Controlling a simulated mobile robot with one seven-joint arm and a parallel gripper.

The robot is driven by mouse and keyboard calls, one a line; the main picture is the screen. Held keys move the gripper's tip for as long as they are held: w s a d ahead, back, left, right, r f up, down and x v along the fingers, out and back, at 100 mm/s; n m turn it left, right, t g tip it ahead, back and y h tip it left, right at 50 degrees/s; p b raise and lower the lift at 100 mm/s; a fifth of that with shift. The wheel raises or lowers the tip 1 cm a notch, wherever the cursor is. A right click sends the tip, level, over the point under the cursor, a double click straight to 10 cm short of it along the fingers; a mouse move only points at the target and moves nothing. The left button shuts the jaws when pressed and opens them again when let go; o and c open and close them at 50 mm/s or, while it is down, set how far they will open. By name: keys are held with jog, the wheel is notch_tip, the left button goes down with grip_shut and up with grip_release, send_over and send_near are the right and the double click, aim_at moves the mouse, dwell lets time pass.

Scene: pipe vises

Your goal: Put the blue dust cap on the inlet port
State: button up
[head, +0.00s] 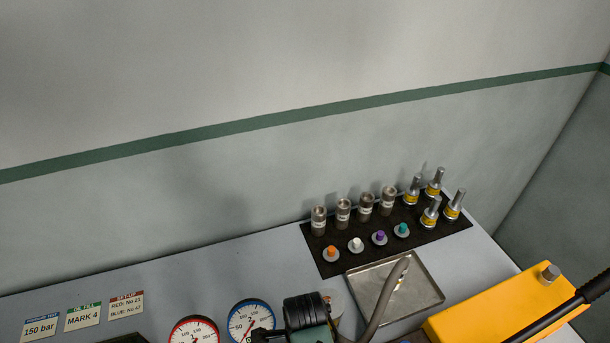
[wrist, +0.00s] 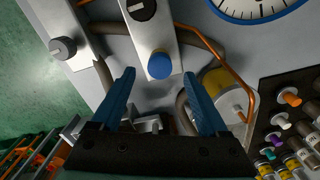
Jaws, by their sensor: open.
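A round blue cap-like piece (wrist: 160,65) shows in the wrist view, at the near end of a pale grey block (wrist: 152,38). I take it for the blue dust cap; I cannot tell whether it sits on a port or is a fixed knob. My gripper (wrist: 157,75) is open, its two blue fingers apart on either side of the blue piece in the picture. Nothing is held, and the fingers look nearer to the camera than the blue piece. I cannot pick out the inlet port with certainty. The blue piece is not clear in the head view.
In the head view, a dark mat (head: 462,224) holds small coloured caps and metal fittings. A metal tray (head: 427,296) and a yellow box (head: 500,312) stand in front.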

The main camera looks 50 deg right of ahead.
notch_tip(320, 180, up, 9)
jog(key=b, duration=0.1)
jog(key=shift+r, duration=0.2)
dwell(0.5)
